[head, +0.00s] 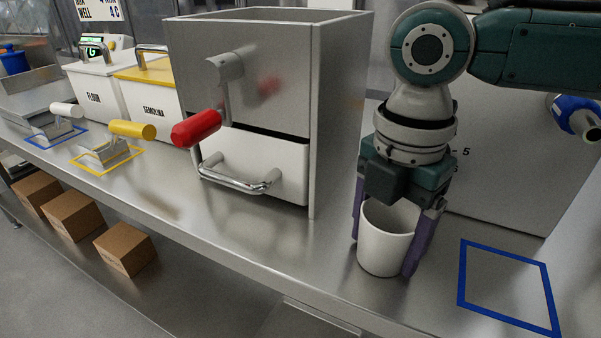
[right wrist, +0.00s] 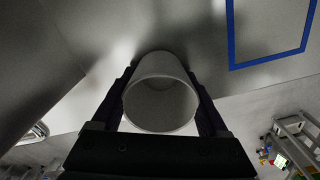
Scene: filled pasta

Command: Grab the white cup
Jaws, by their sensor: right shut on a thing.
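The white cup (head: 386,240) is upright at the right part of the metal counter, right of the steel cabinet. My right gripper (head: 392,250) comes down over it from above, with its purple fingers on either side of the cup. It is shut on the cup. In the right wrist view, the open mouth of the white cup (right wrist: 160,105) faces the camera between the two dark fingers of the right gripper (right wrist: 163,95), and the cup looks empty. I cannot tell whether its base touches the counter. My left gripper is not in view.
A blue taped square (head: 507,285) lies right of the cup. A steel cabinet (head: 240,70) with a red-handled lever (head: 196,128) and a white drawer (head: 255,170) stands left. Scoops, flour and semolina bins are farther left. Cardboard boxes (head: 125,248) sit below. The counter's front edge is close.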

